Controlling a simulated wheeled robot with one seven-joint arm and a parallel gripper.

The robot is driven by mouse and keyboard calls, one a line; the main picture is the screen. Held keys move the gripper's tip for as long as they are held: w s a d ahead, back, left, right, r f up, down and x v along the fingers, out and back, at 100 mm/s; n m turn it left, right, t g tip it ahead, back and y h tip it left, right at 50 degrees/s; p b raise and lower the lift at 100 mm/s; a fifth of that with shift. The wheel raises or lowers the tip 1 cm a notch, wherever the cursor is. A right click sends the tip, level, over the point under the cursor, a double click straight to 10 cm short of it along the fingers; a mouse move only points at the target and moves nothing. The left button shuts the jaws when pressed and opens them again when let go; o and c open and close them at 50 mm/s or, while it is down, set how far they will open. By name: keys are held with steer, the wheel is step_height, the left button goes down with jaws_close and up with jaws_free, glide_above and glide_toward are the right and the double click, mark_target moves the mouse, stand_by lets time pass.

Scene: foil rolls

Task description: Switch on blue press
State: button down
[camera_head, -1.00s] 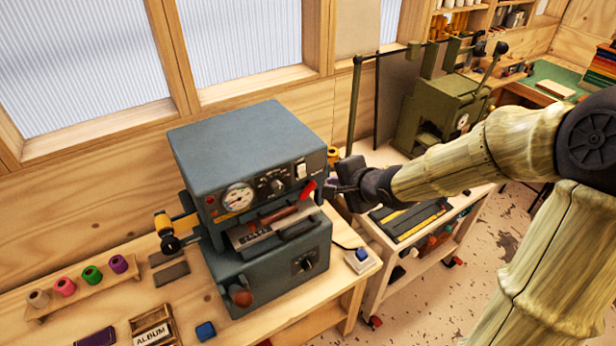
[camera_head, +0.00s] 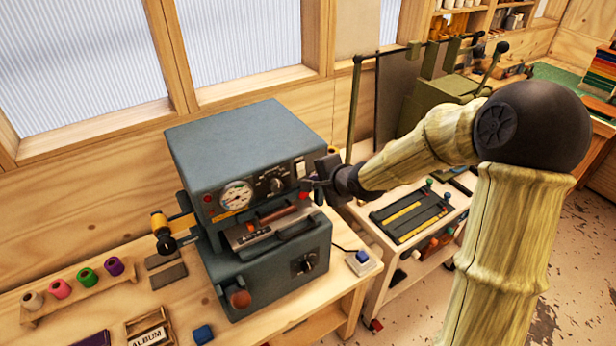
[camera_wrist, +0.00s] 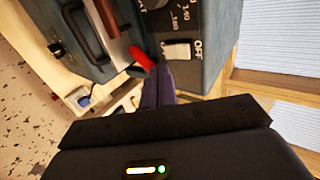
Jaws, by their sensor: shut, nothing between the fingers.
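The blue press (camera_head: 245,140) stands on the wooden bench. Its front panel has a round gauge, a dial and, near its right edge, a white rocker switch (camera_head: 300,170). In the wrist view the white switch (camera_wrist: 177,50) sits beside an "OFF" label, just ahead of the fingertips. My gripper (camera_head: 310,187) is shut and empty at the right front edge of the press, close to the switch. Its dark fingers (camera_wrist: 160,82) point at the panel in the wrist view. Whether they touch it I cannot tell.
A red-tipped lever (camera_wrist: 143,58) is very close to my fingers. A small box with a blue button (camera_head: 362,258) lies on the bench. Thread spools (camera_head: 85,277) stand at left.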

mark_target(301, 170)
steer(key=x, duration=0.1)
steer(key=p+x, duration=0.1)
steer(key=x, duration=0.1)
steer(key=r+x, duration=0.1)
steer(key=shift+w+a+f, duration=0.25)
steer(key=shift+w+a, duration=0.05)
steer(key=shift+w, duration=0.2)
steer(key=shift+f, duration=0.1)
